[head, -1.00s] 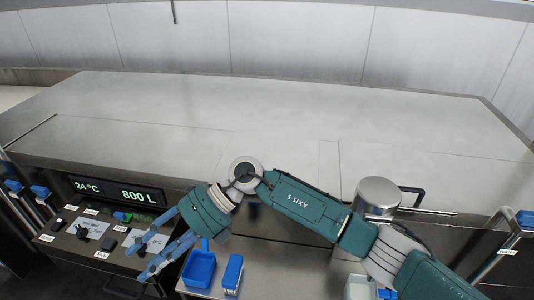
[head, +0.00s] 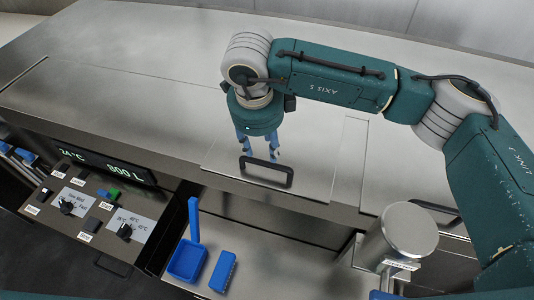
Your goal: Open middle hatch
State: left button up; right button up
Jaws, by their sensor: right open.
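The middle hatch (head: 318,178) is a flat steel panel in the top of the large steel vat, near its front edge. It looks closed, flush with the top. A black bar handle (head: 268,164) stands up near its front edge. My right gripper (head: 259,152) points down at the handle, its two blue fingers open and set apart along the bar. The fingertips are close behind or above the handle; I cannot tell whether they touch it. My left gripper is not in view.
A control panel (head: 85,215) with knobs and a display (head: 105,165) sits at the lower left. A blue scoop (head: 187,260) and blue brush (head: 223,271) lie on the lower shelf. A steel cylinder (head: 405,232) stands at the right. The vat top behind is clear.

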aim_at(265, 165)
jog(key=f+p, duration=0.1)
jog(key=f, duration=0.2)
jog(key=w+f+p, duration=0.1)
jog(key=f, duration=0.1)
jog(key=f+p, duration=0.1)
jog(key=f, duration=0.2)
jog(key=shift+w+d+f, duration=0.2)
jog(key=shift+f, duration=0.1)
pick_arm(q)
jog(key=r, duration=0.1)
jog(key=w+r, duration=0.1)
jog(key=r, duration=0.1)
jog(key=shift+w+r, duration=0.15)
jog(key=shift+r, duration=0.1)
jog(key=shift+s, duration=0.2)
pick_arm(e)
grip_shut()
